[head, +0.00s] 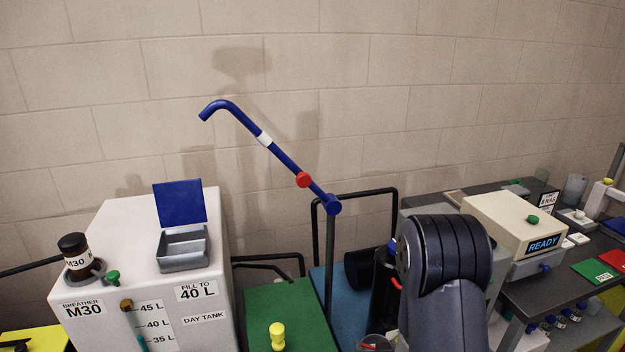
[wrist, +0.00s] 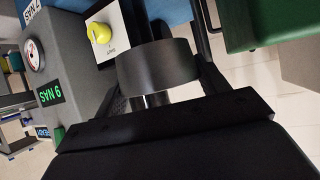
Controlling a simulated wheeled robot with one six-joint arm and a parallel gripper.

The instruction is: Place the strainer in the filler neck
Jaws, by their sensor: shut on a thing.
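My gripper (wrist: 160,78) is shut on a dark grey round thing with a shiny metal part below, which I take for the strainer (wrist: 157,62). It sits between the two fingers in the wrist view. In the head view the gripper and the held thing are hidden by my dark arm. The filler neck (head: 183,253) is a grey square box on top of the white day tank (head: 110,228) at the left. Its blue lid (head: 180,203) stands open. My gripper is well to the right of it, away from the tank.
A M30 breather (head: 76,255) stands left of the neck, with a green knob (head: 112,277) between them. A blue pipe (head: 265,140) on a post rises between tank and arm. A green-topped unit (head: 285,312) stands right of the tank. A cream READY instrument (head: 510,225) is at the right.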

